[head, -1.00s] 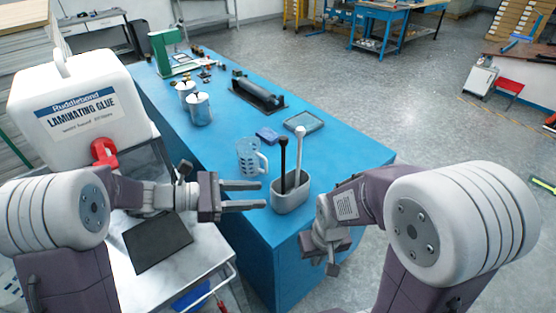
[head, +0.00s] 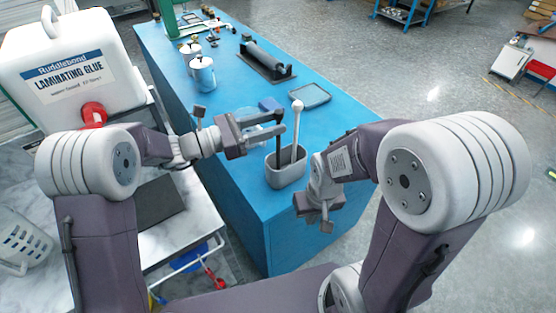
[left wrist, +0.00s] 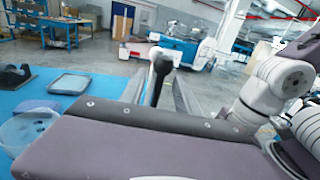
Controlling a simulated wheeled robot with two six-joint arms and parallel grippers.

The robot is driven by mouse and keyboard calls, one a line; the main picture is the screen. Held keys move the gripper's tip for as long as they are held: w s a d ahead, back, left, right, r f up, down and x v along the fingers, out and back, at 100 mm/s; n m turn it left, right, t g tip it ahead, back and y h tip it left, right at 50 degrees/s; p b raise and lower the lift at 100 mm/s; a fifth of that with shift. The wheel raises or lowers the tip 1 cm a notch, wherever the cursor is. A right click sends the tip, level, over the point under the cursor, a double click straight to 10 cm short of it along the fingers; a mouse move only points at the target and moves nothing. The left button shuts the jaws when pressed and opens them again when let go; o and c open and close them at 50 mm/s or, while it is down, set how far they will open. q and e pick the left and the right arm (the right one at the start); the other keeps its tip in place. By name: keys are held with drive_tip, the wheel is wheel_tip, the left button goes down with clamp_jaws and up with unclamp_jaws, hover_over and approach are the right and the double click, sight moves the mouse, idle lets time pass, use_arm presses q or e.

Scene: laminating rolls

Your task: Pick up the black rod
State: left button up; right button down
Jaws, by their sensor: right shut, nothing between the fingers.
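The black rod (head: 281,153) stands upright in a grey holder (head: 286,174) near the end of the blue table. A white rod (head: 296,128) stands in the same holder, to its right. My left gripper (head: 280,121) is open, with its fingertips level with the top of the black rod. In the left wrist view the dark knob of the black rod (left wrist: 160,66) shows between the two open fingers (left wrist: 160,92); I cannot tell whether either finger touches it. My right gripper (head: 326,224) is shut and empty, pointing down to the right of the holder.
A clear measuring jug (head: 254,129) stands behind my left gripper and is partly hidden by it. A blue-grey tray (head: 309,95), a dark roller on a base (head: 266,61) and metal cans (head: 202,74) stand farther back. A large white glue jug (head: 72,75) is at left.

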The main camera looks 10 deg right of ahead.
use_arm(q)
drive_tip(key=shift+w+d, duration=0.15)
drive_tip(key=shift+d, duration=1.05)
drive_tip(key=shift+a, duration=0.1)
clamp_jaws()
